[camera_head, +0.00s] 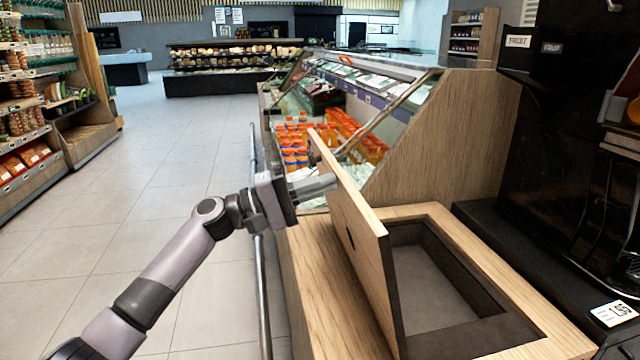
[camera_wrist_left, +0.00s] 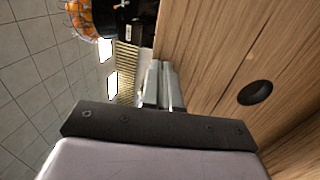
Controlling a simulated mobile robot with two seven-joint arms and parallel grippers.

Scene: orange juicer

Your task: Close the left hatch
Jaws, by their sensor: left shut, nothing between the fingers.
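The left hatch (camera_head: 355,235) is a wooden lid standing raised, close to upright, along the left side of a dark rectangular opening (camera_head: 430,285) in the wooden counter. A dark oval hole marks its face. My left gripper (camera_head: 322,186) is shut and empty, beside the left face of the lid near its far end. In the left wrist view the closed fingers (camera_wrist_left: 160,88) lie alongside the wooden face (camera_wrist_left: 215,60) with the hole (camera_wrist_left: 255,93). I cannot tell whether they touch it. My right gripper is not in view.
A refrigerated display (camera_head: 345,120) with orange packages stands behind the counter. A metal rail (camera_head: 260,260) runs along the counter's left side. A dark machine (camera_head: 570,150) stands at the right. The tiled floor (camera_head: 150,190) at the left is clear.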

